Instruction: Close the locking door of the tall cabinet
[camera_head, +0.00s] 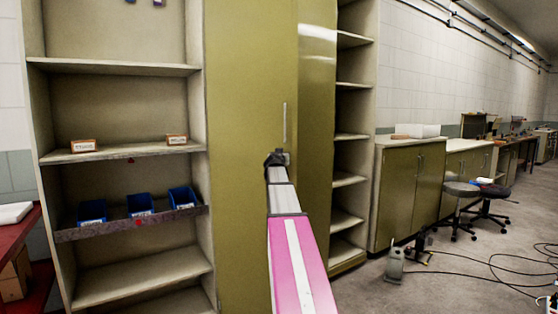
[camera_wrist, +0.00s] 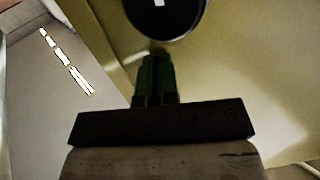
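The tall cabinet (camera_head: 125,69) has open shelves at left and olive doors to their right. A flat olive door (camera_head: 245,80) stands in the middle, with a slim vertical handle (camera_head: 285,122) near its right edge. A second olive panel (camera_head: 317,100) is right of it, beside more open shelves. I cannot tell how far either is swung. My gripper (camera_head: 275,157) is in front of the middle door, below the handle, beside a small plate (camera_head: 287,158). Contact is unclear. In the wrist view, dark green fingers (camera_wrist: 155,75) point at an olive surface (camera_wrist: 260,70); their gap is hidden.
Blue bins (camera_head: 140,204) and small boxes (camera_head: 83,146) sit on the left shelves. Low olive cabinets (camera_head: 408,190) and stools (camera_head: 460,190) stand at right. A grey canister (camera_head: 394,266) and cables (camera_head: 500,262) lie on the floor. A red bench (camera_head: 25,230) is far left.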

